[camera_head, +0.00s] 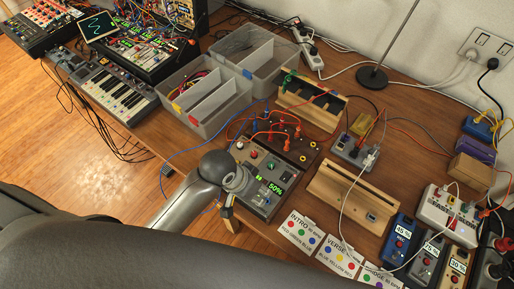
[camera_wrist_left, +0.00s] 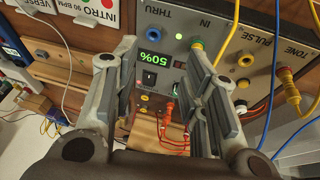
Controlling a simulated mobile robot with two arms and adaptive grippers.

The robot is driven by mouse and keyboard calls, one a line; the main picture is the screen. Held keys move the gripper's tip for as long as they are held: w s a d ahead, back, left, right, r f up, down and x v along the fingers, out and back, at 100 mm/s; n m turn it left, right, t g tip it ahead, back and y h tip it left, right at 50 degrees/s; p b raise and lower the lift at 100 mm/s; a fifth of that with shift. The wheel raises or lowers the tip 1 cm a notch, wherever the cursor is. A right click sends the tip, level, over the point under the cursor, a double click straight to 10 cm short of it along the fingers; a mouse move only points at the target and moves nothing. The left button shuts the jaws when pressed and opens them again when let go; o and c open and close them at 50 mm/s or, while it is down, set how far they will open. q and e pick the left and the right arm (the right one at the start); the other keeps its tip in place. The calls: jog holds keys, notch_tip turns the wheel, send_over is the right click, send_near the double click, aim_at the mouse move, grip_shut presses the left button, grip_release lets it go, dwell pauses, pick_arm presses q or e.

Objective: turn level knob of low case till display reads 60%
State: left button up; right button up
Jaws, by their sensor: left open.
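The low grey case (camera_head: 258,172) stands on the table in the middle of the head view, with orange and red leads plugged in at its back. Its green display (camera_head: 275,188) reads 50%; the display also shows upside down in the left wrist view (camera_wrist_left: 153,62), beside a black switch (camera_wrist_left: 149,79). I cannot make out which control is the level knob; part of the panel is hidden by my gripper. My left gripper (camera_head: 232,197) is over the case's near left side. In the left wrist view its fingers (camera_wrist_left: 158,95) are apart with nothing between them. My right gripper is not in view.
A wooden holder (camera_head: 350,195) is to the right of the case, and another (camera_head: 310,103) behind it. Grey bins (camera_head: 205,100) stand at the back left. Cards (camera_head: 300,228) and small percent-labelled boxes (camera_head: 398,240) lie at the front right. Loose cables cross the table.

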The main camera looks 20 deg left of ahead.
pick_arm(q)
jog(key=w+d+m, duration=0.1)
jog(key=w+d, duration=0.2)
jog(key=w, duration=0.2)
jog(key=g+y, duration=0.3)
send_near(254, 153)
jog(key=shift+n, duration=0.4)
notch_tip(254, 153, down, 9)
jog(key=shift+s+p, duration=0.15)
jog(key=shift+p, duration=0.65)
grip_shut()
